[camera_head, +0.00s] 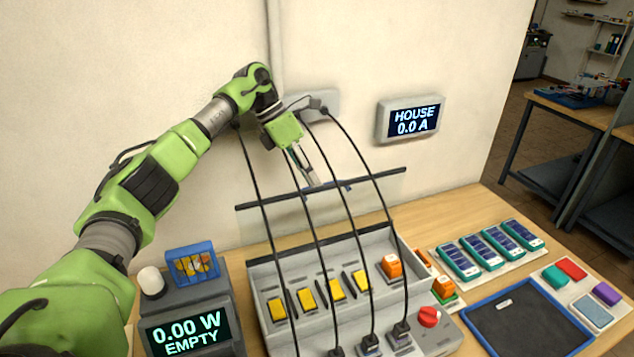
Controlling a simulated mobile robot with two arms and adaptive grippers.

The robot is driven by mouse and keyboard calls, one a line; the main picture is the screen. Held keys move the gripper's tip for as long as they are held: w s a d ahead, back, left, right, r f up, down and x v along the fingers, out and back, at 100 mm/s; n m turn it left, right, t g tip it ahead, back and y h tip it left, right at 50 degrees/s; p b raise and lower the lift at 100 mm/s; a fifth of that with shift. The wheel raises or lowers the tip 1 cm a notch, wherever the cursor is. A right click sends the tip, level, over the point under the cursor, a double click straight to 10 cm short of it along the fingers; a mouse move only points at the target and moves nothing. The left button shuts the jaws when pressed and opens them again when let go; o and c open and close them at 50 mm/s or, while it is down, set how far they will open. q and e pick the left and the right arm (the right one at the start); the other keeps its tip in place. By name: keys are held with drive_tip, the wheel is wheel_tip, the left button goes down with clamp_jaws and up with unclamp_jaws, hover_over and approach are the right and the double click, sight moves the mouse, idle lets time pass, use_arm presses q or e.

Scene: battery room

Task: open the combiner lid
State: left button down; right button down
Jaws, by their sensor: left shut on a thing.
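The combiner (262,318) is a grey box on the bench, with several yellow switches (306,299) in a row and an orange switch (391,265) showing inside. Its clear lid (280,224), with a dark bar along its top edge (375,179), stands raised at the back of the box, steeply tilted. My left gripper (311,184) is shut on the middle of that edge; its fingertips are small and partly hidden by cables. My right gripper is out of view.
Several black cables (343,208) run from the wall box (322,103) down in front of the lid to the combiner. A meter (187,332) stands at left; a red knob (429,316), dark tray (520,323) and battery packs (497,245) lie at right.

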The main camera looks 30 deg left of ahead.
use_arm(q)
drive_tip(key=shift+w+a+f+p, duration=0.2)
drive_tip(key=shift+w+a+f, duration=0.1)
drive_tip(key=shift+a+f, duration=0.3)
drive_tip(key=shift+w+a+f+p, duration=0.15)
drive_tip(key=shift+w+a+f, duration=0.15)
drive_tip(key=shift+a+f, duration=0.25)
drive_tip(key=c, duration=2.1)
unclamp_jaws()
drive_tip(key=shift+w+d, duration=0.1)
drive_tip(key=shift+w, duration=0.1)
drive_tip(key=shift+c, duration=0.2)
wheel_tip(320, 180, up, 10)
drive_tip(key=shift+w, duration=0.35)
drive_tip(key=shift+f, duration=0.1)
drive_tip(key=shift+f, duration=0.1)
